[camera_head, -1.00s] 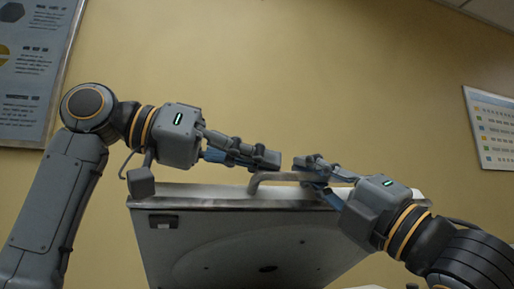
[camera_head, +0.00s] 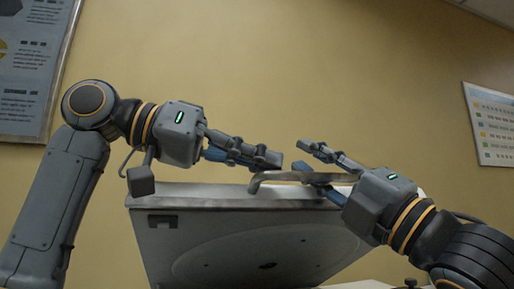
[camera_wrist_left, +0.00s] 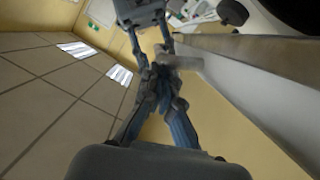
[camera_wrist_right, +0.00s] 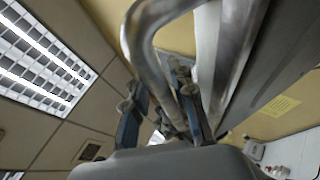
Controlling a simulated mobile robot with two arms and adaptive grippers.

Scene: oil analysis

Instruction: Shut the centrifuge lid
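The centrifuge lid (camera_head: 215,243) stands raised, its pale inner face with a round recess toward me in the head view. A curved metal handle (camera_head: 268,178) runs along its top edge; it also shows large in the right wrist view (camera_wrist_right: 147,45). My right gripper (camera_head: 311,168) is open, with the handle passing between its spread fingers and no visible grip on it. My left gripper (camera_head: 276,159) is above the lid's top edge, just left of the handle's end. Its fingertips (camera_wrist_left: 162,85) look closed together with nothing visible between them.
A dark framed poster (camera_head: 30,70) hangs on the left wall and a pale chart (camera_head: 492,125) on the right wall. The two grippers face each other closely. The centrifuge body is mostly out of view.

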